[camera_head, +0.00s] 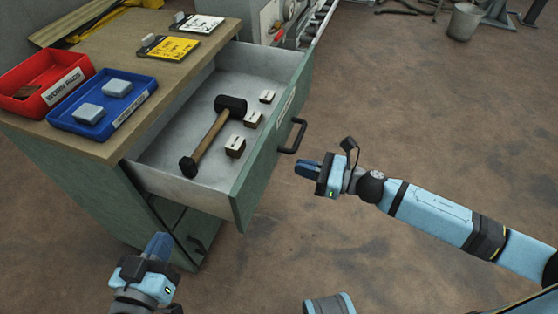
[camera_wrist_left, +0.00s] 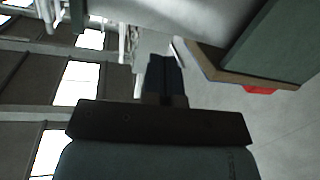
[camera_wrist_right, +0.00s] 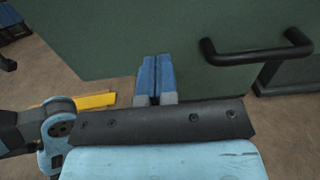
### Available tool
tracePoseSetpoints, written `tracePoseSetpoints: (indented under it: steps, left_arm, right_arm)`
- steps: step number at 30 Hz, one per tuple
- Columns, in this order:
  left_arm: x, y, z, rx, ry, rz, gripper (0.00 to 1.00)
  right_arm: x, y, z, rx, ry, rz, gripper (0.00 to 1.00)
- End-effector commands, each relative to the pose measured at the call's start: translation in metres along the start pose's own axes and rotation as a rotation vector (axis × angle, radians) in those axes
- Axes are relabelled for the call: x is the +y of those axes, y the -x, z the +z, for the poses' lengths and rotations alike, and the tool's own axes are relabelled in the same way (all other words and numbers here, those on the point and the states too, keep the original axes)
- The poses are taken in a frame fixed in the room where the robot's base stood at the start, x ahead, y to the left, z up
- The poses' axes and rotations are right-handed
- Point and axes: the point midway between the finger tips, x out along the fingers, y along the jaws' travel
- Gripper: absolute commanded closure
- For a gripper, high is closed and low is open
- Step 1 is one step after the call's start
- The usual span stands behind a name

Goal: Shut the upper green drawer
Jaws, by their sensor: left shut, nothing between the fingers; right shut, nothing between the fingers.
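The upper green drawer (camera_head: 268,165) is pulled well out of the cabinet (camera_head: 80,190). It holds a mallet (camera_head: 213,135) and several small blocks (camera_head: 252,119). Its dark handle (camera_head: 292,137) is on the green front and also shows in the right wrist view (camera_wrist_right: 255,57). My right gripper (camera_head: 306,169) is shut and empty, in front of the drawer front, just below and right of the handle in the head view, apparently apart from it. My left gripper (camera_head: 158,246) is shut and empty, low at the left near the cabinet; its closed fingers show in the left wrist view (camera_wrist_left: 165,75).
A red bin (camera_head: 45,82) and a blue bin (camera_head: 101,102) stand on the cabinet top, with yellow (camera_head: 173,47) and white (camera_head: 196,24) cards behind. A lower drawer handle (camera_head: 197,245) sits below. The floor at right is clear; a bucket (camera_head: 464,20) stands far back.

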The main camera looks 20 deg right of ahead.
Motion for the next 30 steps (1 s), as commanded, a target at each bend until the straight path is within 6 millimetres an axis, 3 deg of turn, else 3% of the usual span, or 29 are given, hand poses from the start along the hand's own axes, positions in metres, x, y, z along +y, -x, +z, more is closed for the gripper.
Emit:
tracePoseSetpoints:
  steps: [6,12,30]
  left_arm:
    - [0.002,-0.001,-0.004,0.027,0.004,0.009,1.0]
    - [0.004,-0.002,-0.009,0.051,0.008,0.016,1.0]
    - [0.006,-0.003,-0.011,0.06,0.007,0.023,1.0]
  right_arm:
    - [-0.001,-0.04,0.0,-0.002,0.0,0.0,1.0]
    - [-0.001,-0.059,0.0,-0.001,-0.002,-0.001,1.0]
    - [-0.003,-0.067,0.0,0.0,-0.001,-0.001,1.0]
